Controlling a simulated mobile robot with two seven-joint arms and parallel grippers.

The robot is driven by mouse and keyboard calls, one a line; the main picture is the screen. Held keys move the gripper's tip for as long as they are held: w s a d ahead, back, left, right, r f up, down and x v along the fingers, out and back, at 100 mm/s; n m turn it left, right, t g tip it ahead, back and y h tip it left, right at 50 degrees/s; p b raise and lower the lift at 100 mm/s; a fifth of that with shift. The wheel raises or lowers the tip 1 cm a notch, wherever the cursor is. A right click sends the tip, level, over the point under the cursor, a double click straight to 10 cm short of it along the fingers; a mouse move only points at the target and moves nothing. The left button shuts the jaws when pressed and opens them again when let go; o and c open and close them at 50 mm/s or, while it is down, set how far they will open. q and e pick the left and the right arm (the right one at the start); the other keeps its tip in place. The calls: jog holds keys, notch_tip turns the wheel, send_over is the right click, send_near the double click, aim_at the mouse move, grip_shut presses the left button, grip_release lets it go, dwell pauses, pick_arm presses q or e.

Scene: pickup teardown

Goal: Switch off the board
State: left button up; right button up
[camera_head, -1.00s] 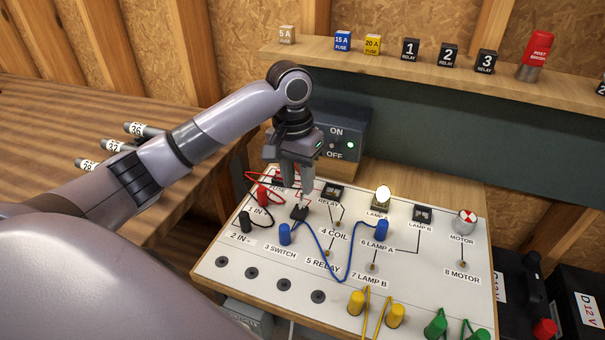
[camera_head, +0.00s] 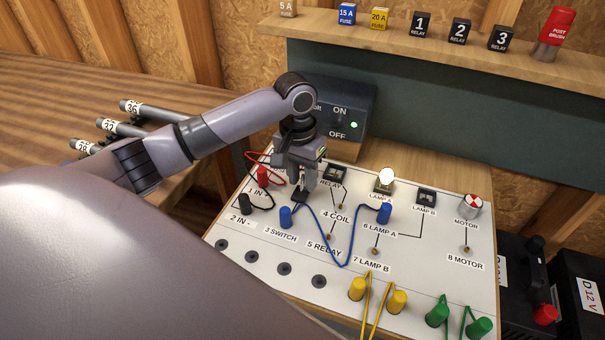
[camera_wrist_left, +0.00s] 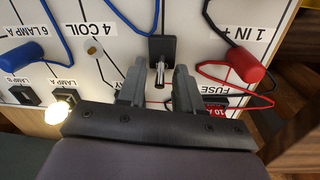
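The white board (camera_head: 225,262) carries a small black switch (camera_head: 299,196) behind the blue 3 SWITCH plug (camera_head: 285,217). The wrist view shows the switch with its metal lever (camera_wrist_left: 160,72). My left gripper (camera_head: 304,183) points down over the switch. In the wrist view its two fingers (camera_wrist_left: 158,88) stand apart, with the lever between their tips and gaps on both sides. Whether they touch the lever cannot be told. Lamp A (camera_head: 386,176) glows. Lamp B (camera_head: 426,196) looks dark. My right gripper is not in view.
A dark power box (camera_head: 345,115) marked ON and OFF shows a green light behind the gripper. Red, blue, yellow and green plugs with loose wires crowd the board. A shelf (camera_head: 400,52) of fuses and relays runs behind. Dark batteries (camera_head: 582,290) stand at right.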

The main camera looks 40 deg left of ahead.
aim_at(302, 188)
pick_arm(q)
jog(key=shift+c, duration=0.4)
grip_shut()
jog(key=shift+s+t, duration=0.1)
jog(key=shift+t, duration=0.2)
jog(key=t, duration=0.1)
jog(key=s+t, duration=0.1)
jog(key=t, duration=0.1)
jog(key=s+t+y, duration=0.1)
jog(key=shift+d+t, duration=0.25)
jog(key=shift+t, duration=0.05)
jog(key=shift+s+t, duration=0.25)
jog(key=shift+t, duration=0.45)
jog(key=shift+s+d+f+t+y+b, duration=0.1)
jog(key=shift+s+t+y+b, duration=0.15)
jog(key=shift+t+b, duration=0.3)
jog(key=shift+s+d+t+y+b, duration=0.1)
jog(key=shift+t+y+b, duration=0.2)
jog(key=shift+t, duration=0.45)
jog(key=shift+o, duration=0.4)
grip_release()
